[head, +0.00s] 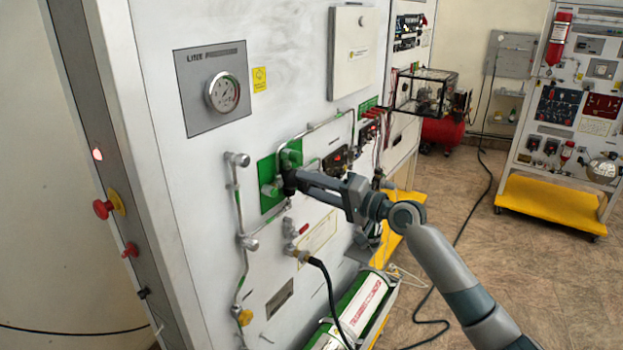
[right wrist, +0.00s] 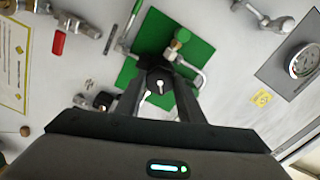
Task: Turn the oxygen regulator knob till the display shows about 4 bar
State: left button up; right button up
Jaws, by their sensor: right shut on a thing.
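The oxygen regulator sits on a green plate (head: 267,186) on the white panel. My right gripper (head: 289,180) reaches it from the right, and its fingers cover much of the regulator in the head view. In the right wrist view the right gripper (right wrist: 160,92) is shut on the dark regulator knob (right wrist: 159,82), one finger on each side. The round gauge (head: 222,93) labelled LINE is on a grey plate above left; its reading is too small to tell. The gauge also shows in the right wrist view (right wrist: 304,61). My left gripper is not in view.
Pipes and valves (head: 240,200) run beside the green plate. A black hose (head: 330,290) hangs from a fitting below.

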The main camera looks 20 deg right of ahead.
jog(key=shift+m+p, duration=0.4)
jog(key=shift+m, duration=1.2)
jog(key=o, duration=1.1)
jog(key=shift+c, duration=0.2)
